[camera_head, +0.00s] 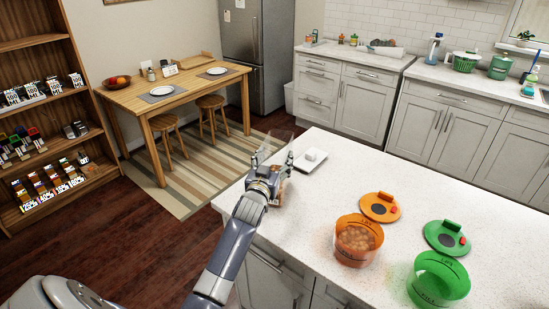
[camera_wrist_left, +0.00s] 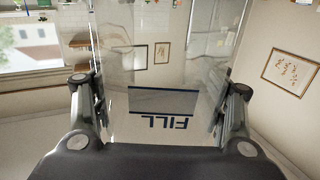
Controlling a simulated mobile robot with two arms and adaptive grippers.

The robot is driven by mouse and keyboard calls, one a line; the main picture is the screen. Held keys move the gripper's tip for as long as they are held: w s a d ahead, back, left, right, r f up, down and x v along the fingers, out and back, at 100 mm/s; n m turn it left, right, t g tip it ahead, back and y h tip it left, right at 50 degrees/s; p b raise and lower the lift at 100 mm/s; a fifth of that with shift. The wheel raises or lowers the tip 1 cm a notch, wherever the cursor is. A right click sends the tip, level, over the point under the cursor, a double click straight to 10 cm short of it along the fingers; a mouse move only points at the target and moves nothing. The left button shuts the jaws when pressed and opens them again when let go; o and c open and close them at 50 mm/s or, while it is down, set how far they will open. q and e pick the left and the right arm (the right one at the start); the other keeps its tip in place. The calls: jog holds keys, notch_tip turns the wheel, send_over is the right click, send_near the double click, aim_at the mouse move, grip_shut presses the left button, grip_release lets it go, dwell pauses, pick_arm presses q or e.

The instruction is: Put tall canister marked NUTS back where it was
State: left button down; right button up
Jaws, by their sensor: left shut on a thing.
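My left gripper (camera_head: 272,160) is above the far left part of the white counter. It is shut on a clear, see-through canister, which fills the middle of the left wrist view (camera_wrist_left: 165,55). The canister shows a dark blue line and the word FILL upside down. I cannot read the word NUTS on it in either view. In the head view the canister is small and mostly blends with the gripper, and I cannot tell whether it touches the counter. My right gripper is not in view.
An orange tub (camera_head: 357,245) with round tan pieces and a green tub (camera_head: 437,283) stand on the counter (camera_head: 335,194). Their lids, orange (camera_head: 379,207) and green (camera_head: 446,238), lie behind them. A white tray (camera_head: 310,160) is right of my gripper. A wooden shelf (camera_head: 45,100) stands far left.

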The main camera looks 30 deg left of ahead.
pick_arm(q)
jog(key=shift+r, duration=0.2)
jog(key=shift+f, duration=0.15)
jog(key=shift+c, duration=1.7)
grip_release()
jog(key=shift+f, duration=0.1)
jog(key=b+v, duration=0.2)
jog(key=v, duration=1)
